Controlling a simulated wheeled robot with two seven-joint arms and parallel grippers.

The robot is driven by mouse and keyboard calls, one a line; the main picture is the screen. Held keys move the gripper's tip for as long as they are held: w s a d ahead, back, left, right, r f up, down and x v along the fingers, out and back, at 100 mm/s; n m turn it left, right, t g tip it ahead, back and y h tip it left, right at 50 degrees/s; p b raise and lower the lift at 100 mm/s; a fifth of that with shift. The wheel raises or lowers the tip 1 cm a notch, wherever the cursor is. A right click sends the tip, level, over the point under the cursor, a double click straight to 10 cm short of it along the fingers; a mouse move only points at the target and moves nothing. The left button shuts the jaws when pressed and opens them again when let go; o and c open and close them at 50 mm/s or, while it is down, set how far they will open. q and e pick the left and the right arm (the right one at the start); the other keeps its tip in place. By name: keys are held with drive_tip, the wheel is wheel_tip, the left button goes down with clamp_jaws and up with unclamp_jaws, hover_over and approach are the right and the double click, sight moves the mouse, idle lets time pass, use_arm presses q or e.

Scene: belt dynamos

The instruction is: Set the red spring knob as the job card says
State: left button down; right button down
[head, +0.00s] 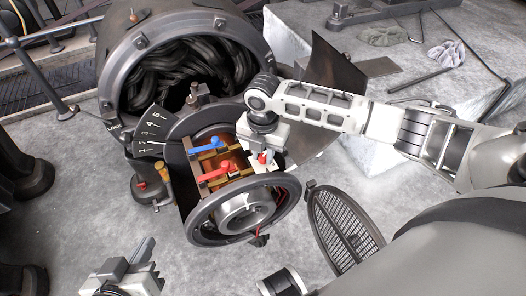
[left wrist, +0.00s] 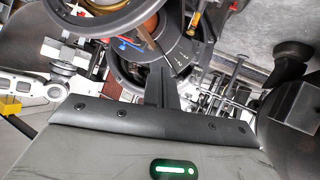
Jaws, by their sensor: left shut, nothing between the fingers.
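The round dark machine (head: 185,65) has a brown open box on its front with a blue lever (head: 206,146) and a red lever (head: 214,172). A small red knob (head: 262,158) shows at the box's right, beside the fingers of my right gripper (head: 264,152). Whether those fingers touch or grip it is unclear. A dark numbered scale plate (head: 150,128) stands left of the box; a thin pointer lies near its low numbers. My left gripper (head: 143,262) is shut and empty at the lower left, apart from the machine. I cannot make out a job card.
A handwheel (head: 193,228) rings the machine's front below the box. A mesh cover (head: 335,225) stands to its right. A pale block (head: 290,40) with tools and cloths is at the back right. Grey floor (head: 85,180) is clear at the left.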

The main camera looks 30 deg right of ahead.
drive_tip(key=shift+r, duration=0.1)
drive_tip(key=shift+r+m+p, duration=0.15)
drive_tip(key=shift+m+p, duration=0.35)
drive_tip(key=shift+p, duration=0.45)
drive_tip(key=shift+r+m+p, duration=0.1)
drive_tip(key=shift+m+p, duration=0.5)
drive_tip(key=shift+p, duration=0.6)
drive_tip(key=m+p, duration=0.5)
drive_tip(key=p, duration=0.1)
use_arm(q)
drive_tip(key=a+r+p, duration=0.1)
drive_tip(key=a+r, duration=0.1)
drive_tip(key=r, duration=0.4)
drive_tip(key=s+a+r+n+y+p, duration=0.1)
drive_tip(key=a+r+p, duration=0.1)
drive_tip(key=r, duration=0.4)
drive_tip(key=shift+s+r+t+y, duration=0.15)
drive_tip(key=shift+s+t+y, duration=0.15)
drive_tip(key=shift+t, duration=0.1)
use_arm(e)
drive_tip(key=shift+f+m, duration=0.15)
drive_tip(key=shift+m, duration=1)
drive_tip(key=shift+f+m, duration=0.15)
drive_tip(key=shift+m, duration=1)
use_arm(q)
drive_tip(key=shift+f, duration=0.2)
